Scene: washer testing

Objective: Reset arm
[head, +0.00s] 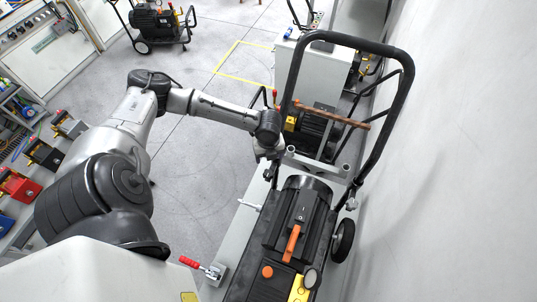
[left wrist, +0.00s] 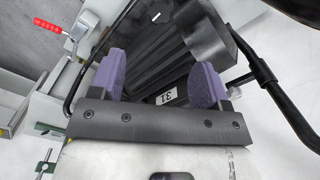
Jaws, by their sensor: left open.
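My left arm reaches across the head view. Its left gripper (head: 268,174) is small and partly hidden beside the far end of the washer's black motor (head: 302,208). In the left wrist view the left gripper (left wrist: 157,72) is open, with purple pads apart and nothing between them. My right gripper is not in view.
The washer's tall black handle frame (head: 401,90) rises close to the arm, near the white wall (head: 470,170). A red-handled clamp (head: 203,268) stands on the bench edge; it also shows in the left wrist view (left wrist: 62,30). Open floor (head: 195,205) lies left of the bench.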

